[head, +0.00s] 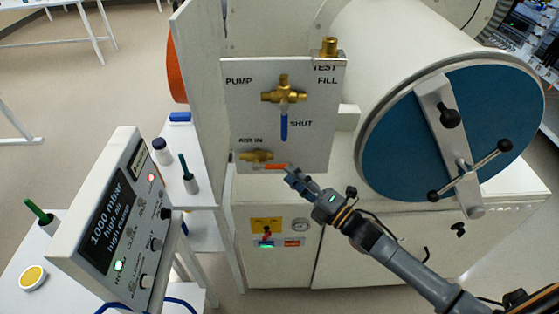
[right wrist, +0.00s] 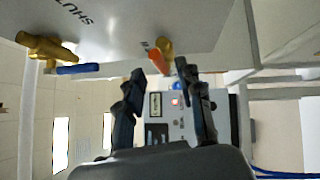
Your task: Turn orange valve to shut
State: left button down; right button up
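The orange valve has a brass body (head: 257,156) low on the white panel, under a small label that seems to read "AIR IN". Its orange handle (head: 272,166) points right, about level, in the head view. In the right wrist view the orange handle (right wrist: 181,64) shows by the tip of the right-hand finger, with brass (right wrist: 165,47) behind it. My right gripper (head: 291,174) is at the handle's right end. Its two fingers (right wrist: 161,76) are apart, with nothing visibly clamped between them. Whether a finger touches the handle is unclear. My left gripper is out of view.
Above is a brass valve with a blue handle (head: 284,129) pointing down beside "SHUT"; it also shows in the right wrist view (right wrist: 78,69). The glovebox's round blue door (head: 400,140) with its clamp bar is right. A gauge display box (head: 110,220) stands left.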

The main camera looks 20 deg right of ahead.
aim_at(280, 165)
jog(key=shift+p+x, duration=0.6)
jog(key=shift+x, duration=2)
grip_shut()
